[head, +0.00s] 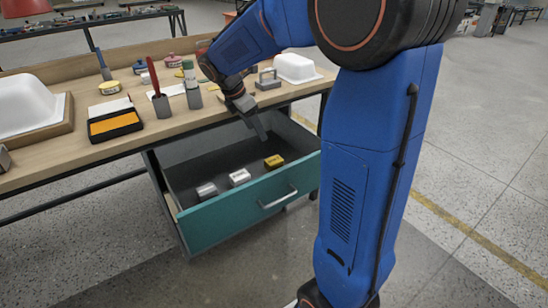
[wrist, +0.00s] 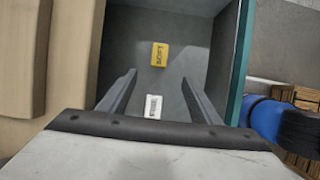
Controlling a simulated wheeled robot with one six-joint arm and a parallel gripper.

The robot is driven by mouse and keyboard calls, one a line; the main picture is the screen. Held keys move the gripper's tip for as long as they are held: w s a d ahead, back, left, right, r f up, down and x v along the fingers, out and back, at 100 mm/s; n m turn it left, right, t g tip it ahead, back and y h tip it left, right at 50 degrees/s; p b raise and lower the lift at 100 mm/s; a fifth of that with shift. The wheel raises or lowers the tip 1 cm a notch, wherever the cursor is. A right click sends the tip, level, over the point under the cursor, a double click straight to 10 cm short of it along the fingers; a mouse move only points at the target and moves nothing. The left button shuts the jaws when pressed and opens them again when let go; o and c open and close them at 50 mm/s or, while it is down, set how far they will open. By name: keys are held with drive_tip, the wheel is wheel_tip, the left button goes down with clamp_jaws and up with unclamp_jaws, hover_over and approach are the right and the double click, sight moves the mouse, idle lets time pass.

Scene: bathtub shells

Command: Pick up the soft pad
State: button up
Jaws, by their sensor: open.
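The soft pad (head: 274,161) is a small yellow block lying in the open drawer (head: 240,211), towards its right end. In the wrist view the pad (wrist: 159,54) shows the word SOFT, and it lies beyond my fingertips. My gripper (head: 262,135) is over the drawer, above and a little left of the pad in the head view. In the wrist view my gripper (wrist: 158,78) has its two fingers apart with nothing held between them. The pad is in full view and apart from the fingers.
A white pad (head: 239,177) and a greyish pad (head: 206,190) lie left of the soft pad in the drawer. The teal drawer front and the workbench (head: 135,142) edge bound the opening. White tub shells (head: 298,68) and tools stand on the bench.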

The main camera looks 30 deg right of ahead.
approach(274, 160)
drive_tip(key=x, duration=0.2)
drive_tip(key=shift+w+a+f, duration=0.1)
drive_tip(key=shift+f, duration=0.25)
drive_tip(key=shift+x, duration=2.75)
drive_tip(key=c, duration=1.1)
